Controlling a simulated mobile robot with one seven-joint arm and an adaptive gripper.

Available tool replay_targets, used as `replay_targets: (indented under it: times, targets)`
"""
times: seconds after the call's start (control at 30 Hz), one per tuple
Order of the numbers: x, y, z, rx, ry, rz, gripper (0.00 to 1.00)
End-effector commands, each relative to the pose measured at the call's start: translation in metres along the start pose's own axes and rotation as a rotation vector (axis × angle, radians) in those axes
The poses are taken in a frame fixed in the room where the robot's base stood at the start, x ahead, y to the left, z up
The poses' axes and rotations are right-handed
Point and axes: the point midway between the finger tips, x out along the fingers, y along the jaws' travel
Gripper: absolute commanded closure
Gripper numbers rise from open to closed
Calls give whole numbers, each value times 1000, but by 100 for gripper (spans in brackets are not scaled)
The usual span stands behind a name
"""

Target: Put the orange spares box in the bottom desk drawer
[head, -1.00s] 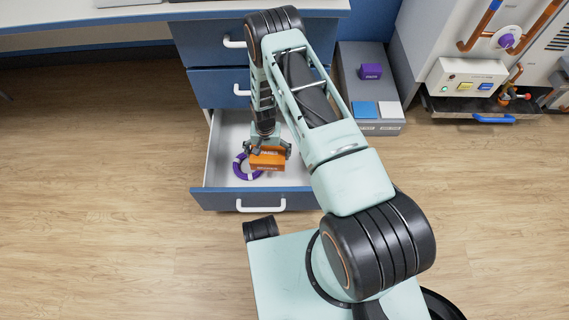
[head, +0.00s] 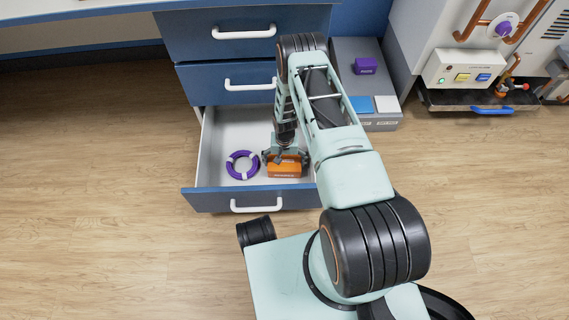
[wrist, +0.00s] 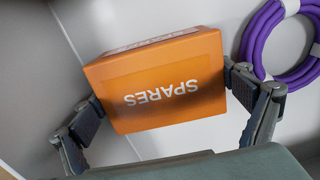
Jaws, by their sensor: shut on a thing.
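The orange spares box (head: 285,170) is inside the open bottom desk drawer (head: 226,201), toward its right front. In the wrist view the box (wrist: 160,85) shows its "SPARES" label upside down. My gripper (head: 286,157) is shut on the box, with one finger pad at each side of it in the wrist view (wrist: 163,105). I cannot tell whether the box touches the drawer floor. A purple ring (head: 242,165) lies on the drawer floor left of the box, apart from it. It also shows in the wrist view (wrist: 252,42).
The upper two drawers (head: 222,84) are shut above the open one. Wood floor (head: 90,170) is clear on the left.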

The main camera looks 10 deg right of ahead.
Motion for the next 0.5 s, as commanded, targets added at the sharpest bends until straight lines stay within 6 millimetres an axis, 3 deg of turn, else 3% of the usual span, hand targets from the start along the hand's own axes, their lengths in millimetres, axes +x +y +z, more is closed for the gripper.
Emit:
replay_targets:
  times: [0.27,0.3,0.5]
  targets:
    - [3,0,0,0,1,0,41]
    - [2,0,0,0,0,0,2]
    - [2,0,0,0,0,0,0]
